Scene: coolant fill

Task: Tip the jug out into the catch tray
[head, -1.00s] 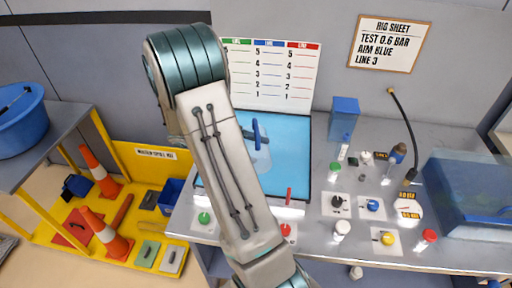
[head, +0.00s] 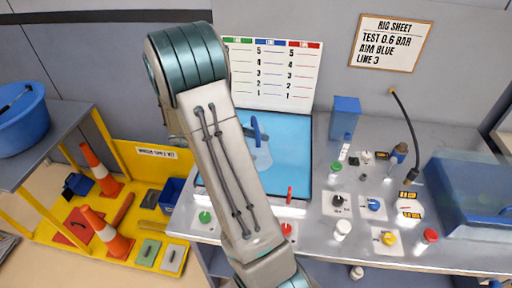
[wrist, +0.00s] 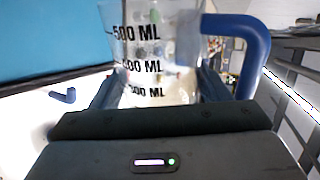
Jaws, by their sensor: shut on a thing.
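The clear jug (wrist: 165,50) has black ML marks and a blue handle (wrist: 250,45). My gripper (wrist: 160,95) is shut on it, with one finger on each side.
The light-blue panel (head: 292,140) has a dark rim. Knobs and small bottles crowd the bench right of it, near a blue box (head: 344,118) and a thin hose (head: 402,115). A yellow spill-kit tray (head: 145,250) with cones lies at left; a blue tub (head: 22,125) stands above.

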